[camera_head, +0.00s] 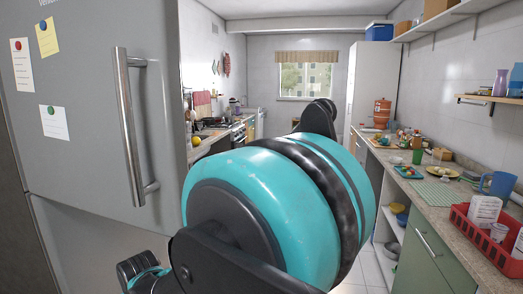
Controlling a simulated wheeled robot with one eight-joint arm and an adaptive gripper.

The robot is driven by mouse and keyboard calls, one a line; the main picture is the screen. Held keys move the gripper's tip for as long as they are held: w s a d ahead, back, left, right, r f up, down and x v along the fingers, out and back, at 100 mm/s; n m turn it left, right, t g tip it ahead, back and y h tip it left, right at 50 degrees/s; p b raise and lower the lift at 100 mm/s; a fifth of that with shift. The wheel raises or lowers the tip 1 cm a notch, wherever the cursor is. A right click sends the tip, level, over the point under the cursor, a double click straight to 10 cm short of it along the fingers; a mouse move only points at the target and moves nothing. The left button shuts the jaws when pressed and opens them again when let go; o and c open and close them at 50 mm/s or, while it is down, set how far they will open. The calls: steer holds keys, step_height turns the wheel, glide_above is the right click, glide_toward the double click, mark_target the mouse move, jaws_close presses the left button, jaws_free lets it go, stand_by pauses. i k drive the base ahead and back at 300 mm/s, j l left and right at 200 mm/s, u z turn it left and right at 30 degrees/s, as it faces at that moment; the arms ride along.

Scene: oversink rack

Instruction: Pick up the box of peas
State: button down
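I cannot pick out a box of peas in the head view. Several small items (408,137) stand on the right counter, too small to identify. My own turquoise and black arm links fill the middle of the view and hide much of the floor and part of the room behind. My gripper cannot be made out.
A grey fridge (85,150) with a long handle stands close at left. The right counter (436,192) holds a red basket (488,244), a blue mug (497,186) and a green mat (438,193). A stove (215,124) is at the back left. Some floor (370,268) shows right of my arm.

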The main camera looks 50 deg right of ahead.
mark_target(483, 210)
steer(key=z, duration=3.6)
steer(key=j+z, duration=0.1)
steer(key=z, duration=0.35)
steer(key=j+z, duration=0.1)
steer(key=z, duration=0.4)
steer(key=i+j+z, duration=0.1)
steer(key=z, duration=0.85)
steer(key=j+z, duration=0.1)
steer(key=z, duration=0.85)
steer(key=k+j+z, duration=0.1)
steer(key=z, duration=0.4)
steer(key=k+j+z, duration=0.1)
steer(key=z, duration=0.15)
steer(key=k+z, duration=0.3)
steer(key=k+u, duration=0.35)
steer(key=k, duration=0.3)
steer(key=k+u, duration=0.1)
steer(key=u, duration=0.35)
steer(key=k+j+u, duration=0.1)
steer(key=u, duration=0.4)
steer(key=j, duration=0.1)
